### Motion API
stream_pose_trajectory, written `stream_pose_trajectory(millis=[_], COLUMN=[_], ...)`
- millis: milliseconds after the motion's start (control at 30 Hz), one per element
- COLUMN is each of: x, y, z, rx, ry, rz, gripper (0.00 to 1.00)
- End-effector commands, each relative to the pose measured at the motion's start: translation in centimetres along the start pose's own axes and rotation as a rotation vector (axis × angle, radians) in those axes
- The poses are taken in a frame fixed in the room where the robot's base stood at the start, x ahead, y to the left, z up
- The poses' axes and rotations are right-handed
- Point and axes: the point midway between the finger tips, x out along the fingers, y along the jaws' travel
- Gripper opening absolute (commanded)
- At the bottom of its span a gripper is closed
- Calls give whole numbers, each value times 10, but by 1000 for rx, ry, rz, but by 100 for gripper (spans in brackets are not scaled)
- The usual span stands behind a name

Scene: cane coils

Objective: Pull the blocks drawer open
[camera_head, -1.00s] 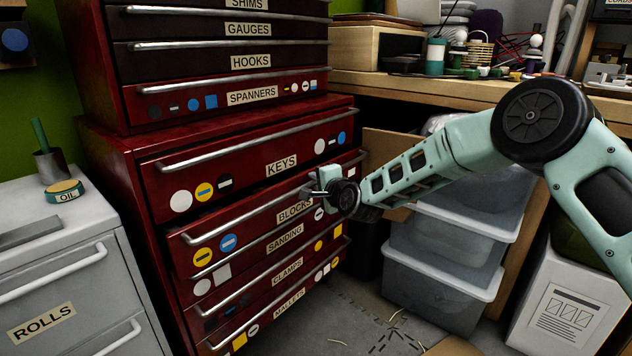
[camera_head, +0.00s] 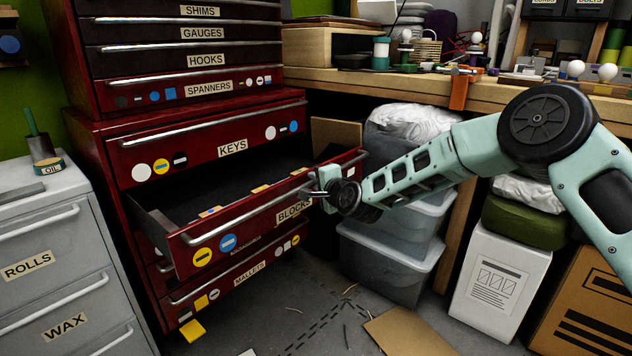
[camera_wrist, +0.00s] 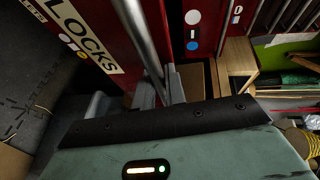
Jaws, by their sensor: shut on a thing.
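The blocks drawer (camera_head: 228,235) is a red drawer in the tool cabinet, with a "BLOCKS" label and a long silver handle bar. It stands well out from the cabinet front, and its dark inside shows. My gripper (camera_head: 318,190) is shut on the handle (camera_head: 262,207) near its right end. In the wrist view the silver handle bar (camera_wrist: 142,42) runs down to my fingers (camera_wrist: 160,92), beside the large label (camera_wrist: 80,35). The exact finger contact is partly hidden by my gripper's body.
The shut keys drawer (camera_head: 205,150) is just above. The mallets drawer (camera_head: 240,273) is below. A grey cabinet (camera_head: 50,250) stands at the left. Clear plastic bins (camera_head: 385,262) stand right of the drawer under the workbench (camera_head: 480,92). A cardboard piece (camera_head: 412,332) lies on the floor.

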Motion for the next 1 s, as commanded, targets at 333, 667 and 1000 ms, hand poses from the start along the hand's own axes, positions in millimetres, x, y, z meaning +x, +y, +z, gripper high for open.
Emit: stream_pose_trajectory(millis=[333, 667, 1000], x=[0, 0, -9], y=[1, 1, -1], z=[0, 0, 0], rx=[0, 0, 0], ry=[0, 0, -1], rz=[2, 1, 1], gripper=[0, 21, 21])
